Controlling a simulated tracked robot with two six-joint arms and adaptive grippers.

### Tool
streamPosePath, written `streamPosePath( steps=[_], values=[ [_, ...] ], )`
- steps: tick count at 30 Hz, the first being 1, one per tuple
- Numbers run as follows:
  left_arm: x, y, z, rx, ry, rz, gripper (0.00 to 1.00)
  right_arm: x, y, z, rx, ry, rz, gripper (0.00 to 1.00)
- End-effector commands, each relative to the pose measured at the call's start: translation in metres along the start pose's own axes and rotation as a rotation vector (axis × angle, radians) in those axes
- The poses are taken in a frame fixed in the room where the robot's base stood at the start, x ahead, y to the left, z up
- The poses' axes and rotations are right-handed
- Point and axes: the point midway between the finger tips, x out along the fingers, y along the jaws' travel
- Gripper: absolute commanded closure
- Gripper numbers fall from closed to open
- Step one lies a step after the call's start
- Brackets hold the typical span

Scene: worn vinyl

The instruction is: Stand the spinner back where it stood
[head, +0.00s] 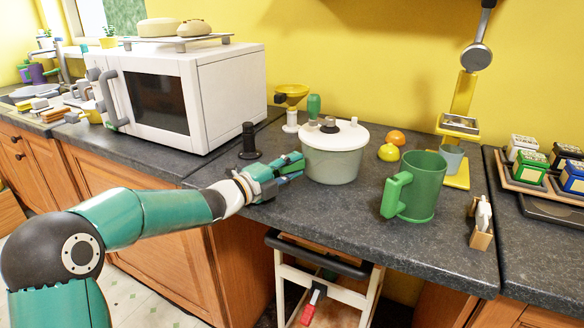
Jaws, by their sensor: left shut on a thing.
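The spinner (331,163) is a pale grey-green tub with a white lid (333,135) and a small knob on top. It is upright over the dark counter, right of the microwave. I cannot tell whether its base touches the counter. My left gripper (296,163) reaches in from the left, its teal fingers at the spinner's left side just below the lid. It is shut on the spinner; the exact contact is partly hidden by the fingers. My right gripper is out of view.
A black pepper-mill-like object (249,142) stands behind my left gripper. A yellow funnel-topped item (291,96) and a green-handled item (314,107) are behind the spinner. Right are orange (396,138) and yellow (388,153) balls and a green mug (421,187). Bare counter (340,212) lies in front.

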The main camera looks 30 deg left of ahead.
Motion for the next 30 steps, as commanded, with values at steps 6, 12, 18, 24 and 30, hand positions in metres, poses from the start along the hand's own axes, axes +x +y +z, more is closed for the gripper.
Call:
streamPosePath(
  steps=[6,12,18,24,30],
  values=[
    [-0.0001,-0.0007,0.0000,0.001,0.000,-0.004,1.00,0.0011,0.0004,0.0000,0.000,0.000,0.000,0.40],
    [-0.0001,0.0004,-0.0001,0.001,0.000,-0.002,0.54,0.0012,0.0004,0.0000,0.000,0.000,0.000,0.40],
    [-0.0001,0.0017,-0.0001,0.000,0.000,0.001,0.38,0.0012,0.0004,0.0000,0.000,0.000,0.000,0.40],
    [0.0000,0.0067,-0.0003,-0.002,0.000,0.011,0.38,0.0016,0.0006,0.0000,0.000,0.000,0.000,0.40],
    [0.0000,0.0070,-0.0004,-0.003,0.000,0.011,0.38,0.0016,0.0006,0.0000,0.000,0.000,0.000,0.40]
  ],
)
